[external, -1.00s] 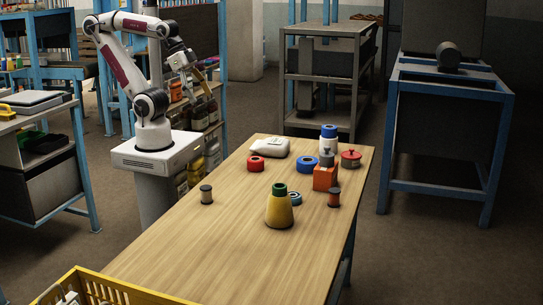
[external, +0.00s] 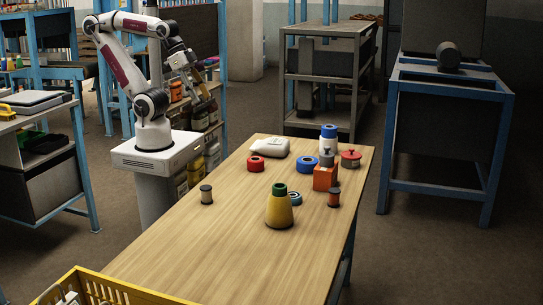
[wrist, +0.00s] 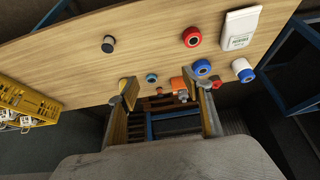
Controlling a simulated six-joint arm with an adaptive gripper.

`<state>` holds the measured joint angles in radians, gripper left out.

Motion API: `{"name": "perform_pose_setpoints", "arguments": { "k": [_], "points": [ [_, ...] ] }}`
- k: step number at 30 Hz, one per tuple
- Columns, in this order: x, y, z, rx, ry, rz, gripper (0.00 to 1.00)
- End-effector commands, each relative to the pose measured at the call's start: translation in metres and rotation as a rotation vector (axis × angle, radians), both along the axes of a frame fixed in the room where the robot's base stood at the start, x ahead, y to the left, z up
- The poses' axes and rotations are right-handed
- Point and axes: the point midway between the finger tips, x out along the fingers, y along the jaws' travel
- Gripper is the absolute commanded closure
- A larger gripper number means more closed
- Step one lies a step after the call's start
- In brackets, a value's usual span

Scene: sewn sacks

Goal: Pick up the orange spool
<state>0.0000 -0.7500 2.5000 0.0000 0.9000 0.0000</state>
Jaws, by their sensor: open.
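The orange spool (external: 334,198) is small and upright, with dark ends. It stands near the table's right edge, in front of the orange block (external: 325,179) that carries a grey spool (external: 326,158). In the wrist view the orange block (wrist: 178,84) shows between my fingers, but I cannot clearly make out the orange spool. My gripper (external: 197,83) is up and back beyond the table's far left side, well away from the spool. Its two fingers also show spread apart in the wrist view (wrist: 167,88), with nothing held.
A yellow cone (external: 279,210) with a green top and a teal ring (external: 294,198) stand left of the spool.

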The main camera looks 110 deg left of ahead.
Motion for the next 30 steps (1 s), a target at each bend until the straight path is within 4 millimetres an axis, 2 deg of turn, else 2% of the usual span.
{"name": "perform_pose_setpoints", "arguments": {
  "k": [5,11,17,30],
  "points": [
    [0.002,0.000,0.000,0.000,-0.002,0.000,0.50],
    [0.021,-0.001,0.002,-0.002,-0.019,-0.003,0.50],
    [0.058,-0.004,0.003,-0.005,-0.056,-0.010,0.50],
    [0.155,-0.012,-0.004,-0.014,-0.158,-0.021,0.50]
  ]
}}
